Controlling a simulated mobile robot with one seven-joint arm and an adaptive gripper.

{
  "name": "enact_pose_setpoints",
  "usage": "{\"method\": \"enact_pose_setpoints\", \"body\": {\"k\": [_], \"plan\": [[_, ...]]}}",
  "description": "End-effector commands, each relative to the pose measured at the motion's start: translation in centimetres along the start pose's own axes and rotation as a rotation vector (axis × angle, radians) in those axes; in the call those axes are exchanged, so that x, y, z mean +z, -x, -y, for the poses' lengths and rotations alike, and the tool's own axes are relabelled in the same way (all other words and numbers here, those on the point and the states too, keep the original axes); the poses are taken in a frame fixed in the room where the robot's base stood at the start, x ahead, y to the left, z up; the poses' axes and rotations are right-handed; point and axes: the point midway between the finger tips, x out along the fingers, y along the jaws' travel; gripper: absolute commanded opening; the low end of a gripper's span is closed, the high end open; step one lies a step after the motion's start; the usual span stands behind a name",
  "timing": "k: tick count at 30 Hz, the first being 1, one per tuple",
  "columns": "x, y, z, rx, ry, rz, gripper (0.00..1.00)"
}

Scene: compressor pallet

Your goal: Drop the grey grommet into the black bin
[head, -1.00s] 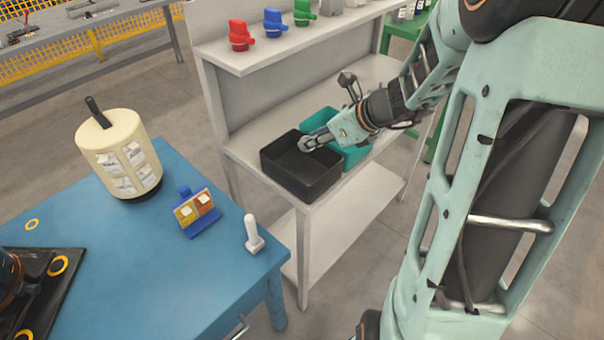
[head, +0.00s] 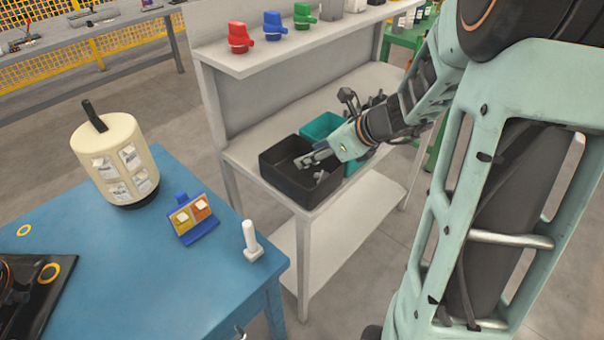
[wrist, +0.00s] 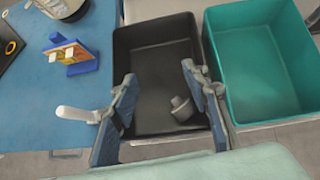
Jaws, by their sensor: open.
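The grey grommet (wrist: 182,108) shows in the wrist view inside the outline of the black bin, towards its right side. It looks tilted and lies close beside the right finger; I cannot tell whether it touches the finger or rests on the bin floor. The black bin (wrist: 137,45) is open-topped and otherwise looks empty; in the head view it stands on the grey bench (head: 277,174). My gripper (wrist: 158,80) is open, its fingers wide apart over the bin. In the head view my gripper (head: 312,160) reaches over the bin from the right.
A teal bin (wrist: 262,60) stands right beside the black one. A blue table (head: 130,265) at the left holds a cream cylinder (head: 118,160), a small coloured stand (head: 192,220) and a white peg (head: 251,240). Coloured pieces line the shelf above the bench.

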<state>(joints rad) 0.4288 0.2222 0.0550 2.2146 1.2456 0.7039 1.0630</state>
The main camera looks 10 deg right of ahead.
Motion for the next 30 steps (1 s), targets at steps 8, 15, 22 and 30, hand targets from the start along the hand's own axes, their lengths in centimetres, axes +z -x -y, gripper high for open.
{"method": "enact_pose_setpoints", "body": {"k": [8, 15, 22, 30], "plan": [[0.1, 1.9, 0.1, -0.004, 0.001, 0.002, 0.43], [0.1, 6.9, 0.1, -0.006, 0.001, 0.002, 0.43], [0.1, 10.8, 0.1, -0.004, 0.001, 0.001, 0.43], [0.0, 12.1, 0.0, -0.001, 0.0, 0.0, 0.43]]}}
